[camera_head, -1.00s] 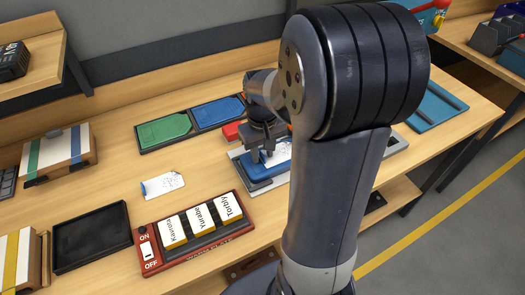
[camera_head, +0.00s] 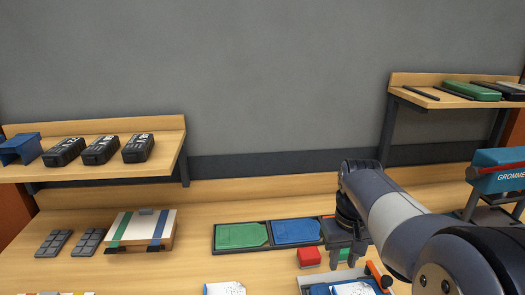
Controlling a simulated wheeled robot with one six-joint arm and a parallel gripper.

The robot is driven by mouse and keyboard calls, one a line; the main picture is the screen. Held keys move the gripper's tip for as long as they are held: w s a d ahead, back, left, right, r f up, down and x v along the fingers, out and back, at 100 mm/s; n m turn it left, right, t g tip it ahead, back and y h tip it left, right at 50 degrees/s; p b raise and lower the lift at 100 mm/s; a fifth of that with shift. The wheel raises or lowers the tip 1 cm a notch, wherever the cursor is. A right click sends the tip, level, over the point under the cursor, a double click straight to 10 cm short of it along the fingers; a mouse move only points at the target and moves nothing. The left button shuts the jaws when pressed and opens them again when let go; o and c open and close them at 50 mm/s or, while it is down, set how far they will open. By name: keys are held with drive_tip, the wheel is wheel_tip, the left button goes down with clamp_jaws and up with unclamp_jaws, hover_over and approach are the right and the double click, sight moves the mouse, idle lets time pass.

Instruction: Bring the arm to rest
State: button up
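My arm reaches in from the lower right in the head view. My gripper (camera_head: 346,258) hangs over the back right part of the workbench (camera_head: 120,275), fingers pointing down. Its fingers look apart, with nothing visible held between them. A green patch shows behind or below the fingers. A red block (camera_head: 309,257) sits just left of the gripper. A tray with a blue item and a white paper (camera_head: 352,288) lies below it, cut off by the bottom edge.
A panel with a green plate (camera_head: 242,236) and a blue plate (camera_head: 296,231) lies behind. A striped box (camera_head: 140,230) and grey pads (camera_head: 55,242) are at left. Shelves hold black boxes (camera_head: 100,150) and a green case (camera_head: 472,91). A grommet press (camera_head: 497,170) stands right.

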sight(336, 292)
drive_tip(key=shift+f, duration=0.1)
wheel_tip(336, 292, down, 10)
drive_tip(key=shift+f, duration=0.25)
drive_tip(key=shift+r, duration=0.15)
drive_tip(key=shift+r, duration=0.1)
idle(0.4)
